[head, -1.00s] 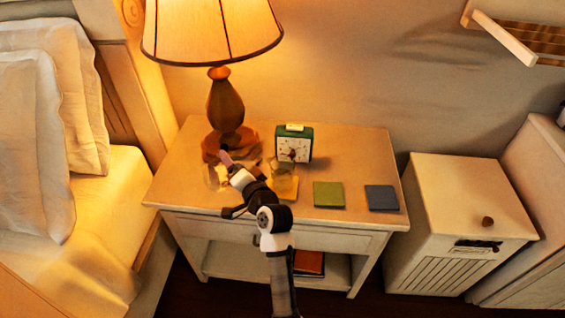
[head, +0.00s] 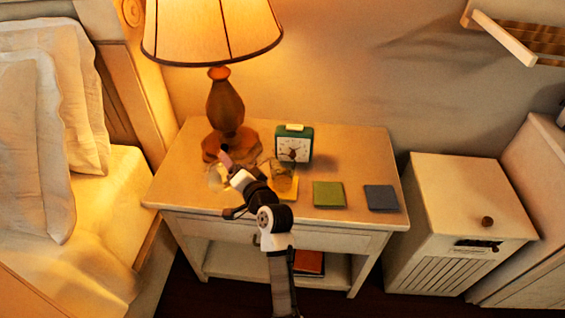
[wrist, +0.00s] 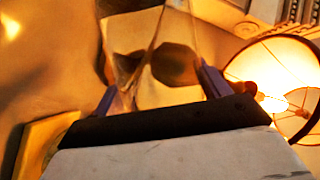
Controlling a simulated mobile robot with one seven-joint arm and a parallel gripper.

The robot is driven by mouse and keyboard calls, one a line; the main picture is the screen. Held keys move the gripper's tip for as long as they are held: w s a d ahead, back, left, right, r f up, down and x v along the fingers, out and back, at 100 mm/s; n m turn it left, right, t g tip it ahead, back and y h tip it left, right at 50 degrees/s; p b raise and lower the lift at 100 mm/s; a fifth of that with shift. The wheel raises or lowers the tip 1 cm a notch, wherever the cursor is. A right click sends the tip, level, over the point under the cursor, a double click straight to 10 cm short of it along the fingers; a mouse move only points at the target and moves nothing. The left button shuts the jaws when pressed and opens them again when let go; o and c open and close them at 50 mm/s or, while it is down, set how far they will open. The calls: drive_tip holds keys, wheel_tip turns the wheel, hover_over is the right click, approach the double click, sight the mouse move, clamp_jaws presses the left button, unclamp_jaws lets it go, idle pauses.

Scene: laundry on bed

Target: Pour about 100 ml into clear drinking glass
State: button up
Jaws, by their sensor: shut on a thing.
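My gripper (head: 220,168) is above the nightstand in front of the lamp base, shut on a clear glass vessel (head: 214,178). In the wrist view the vessel (wrist: 160,60) is between the two fingers and looks tilted; I cannot tell its full shape or how much liquid it holds. A second clear glass (head: 283,173) stands at the yellow coaster (head: 291,189), right of my gripper and partly hidden by my arm. I cannot make out a liquid level in it. No stream of liquid is visible.
A lamp (head: 226,105) stands behind my gripper, and a green alarm clock (head: 293,143) behind the second glass. A green coaster (head: 328,194) and a blue coaster (head: 381,198) lie empty to the right. The nightstand top (head: 355,150) is clear at back right.

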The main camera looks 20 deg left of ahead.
idle(0.9)
drive_tip(key=shift+d+f+n, duration=0.1)
drive_tip(key=shift+n, duration=0.2)
drive_tip(key=shift+w+d+r+n+h+p, duration=0.25)
drive_tip(key=shift+r+n+h+p, duration=0.3)
drive_tip(key=shift+p, duration=0.55)
drive_tip(key=shift+w+d+r+n+h+p, duration=0.1)
drive_tip(key=shift+d+r+n+h+p, duration=0.2)
drive_tip(key=shift+n+p, duration=0.7)
drive_tip(key=n+p, duration=0.1)
drive_tip(key=n+h+p, duration=0.1)
drive_tip(key=p, duration=0.1)
drive_tip(key=shift+s+a+h, duration=0.2)
drive_tip(key=shift+a+h, duration=0.05)
drive_tip(key=shift+a, duration=0.15)
drive_tip(key=shift+f+n+t+h+p, duration=0.3)
drive_tip(key=shift+n+h+p, duration=0.2)
drive_tip(key=shift+n, duration=0.25)
drive_tip(key=shift+f+n+h, duration=0.45)
drive_tip(key=shift+n+h, duration=0.05)
drive_tip(key=shift+n, duration=0.2)
